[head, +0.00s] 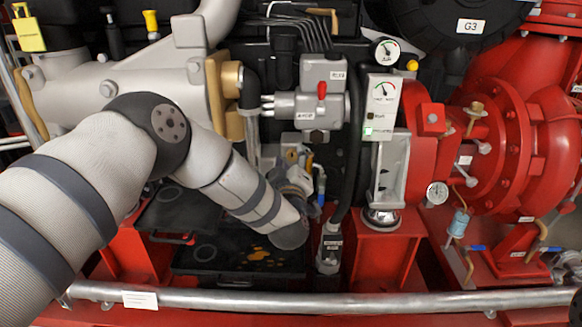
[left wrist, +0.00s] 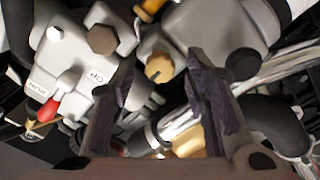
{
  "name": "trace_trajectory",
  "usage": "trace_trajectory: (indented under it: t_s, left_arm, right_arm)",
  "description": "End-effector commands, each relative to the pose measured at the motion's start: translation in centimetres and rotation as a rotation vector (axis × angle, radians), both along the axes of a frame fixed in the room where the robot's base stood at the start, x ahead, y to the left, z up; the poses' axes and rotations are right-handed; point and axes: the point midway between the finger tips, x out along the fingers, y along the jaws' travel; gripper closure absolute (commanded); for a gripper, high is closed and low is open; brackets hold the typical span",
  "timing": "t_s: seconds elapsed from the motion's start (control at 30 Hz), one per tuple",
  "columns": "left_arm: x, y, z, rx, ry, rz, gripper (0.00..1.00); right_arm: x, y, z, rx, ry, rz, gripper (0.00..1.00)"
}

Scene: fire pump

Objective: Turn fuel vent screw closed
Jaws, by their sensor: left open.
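A brass-coloured round screw head (left wrist: 159,68), which looks like the fuel vent screw, sits on a grey metal housing (left wrist: 194,28) in the left wrist view. It lies between and beyond the fingertips of my left gripper (left wrist: 160,78). The fingers are apart, with nothing held between them, and no touch on the screw shows. In the head view my left gripper (head: 300,178) reaches in low at the centre, partly hidden by my own wrist. A small brass spot (head: 291,155) on the grey block just above it may be the same screw. My right gripper is not in view.
A grey unit with a red lever (head: 322,90) is above the gripper. A black hose (head: 354,150) and gauge panel (head: 382,105) stand to its right. A black tray (head: 240,258) lies below. A steel rail (head: 400,302) crosses the front.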

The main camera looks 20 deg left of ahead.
Motion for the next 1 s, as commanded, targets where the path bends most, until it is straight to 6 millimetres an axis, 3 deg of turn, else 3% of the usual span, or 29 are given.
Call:
trace_trajectory:
  t_s: [0.2,0.4,0.57,0.9,0.97,1.0]
  left_arm:
    - [-5.6,-1.7,0.0,0.000,0.004,-0.005,0.57]
    - [-9.5,-2.8,0.0,0.001,0.002,-0.003,0.57]
    - [-10.5,-3.1,0.1,0.000,-0.001,-0.001,0.57]
    - [-10.5,-3.0,0.0,0.001,0.000,-0.001,0.57]
    - [-10.8,-3.1,-0.7,0.009,0.026,-0.015,0.57]
    - [-11.3,-3.3,-2.0,0.025,0.070,-0.037,0.57]
  right_arm:
    - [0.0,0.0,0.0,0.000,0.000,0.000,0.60]
    - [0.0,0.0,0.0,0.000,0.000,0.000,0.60]
    - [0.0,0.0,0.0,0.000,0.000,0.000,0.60]
    - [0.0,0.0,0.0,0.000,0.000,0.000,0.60]
    - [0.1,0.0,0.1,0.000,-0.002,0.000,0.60]
    - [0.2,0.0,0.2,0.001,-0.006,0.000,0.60]
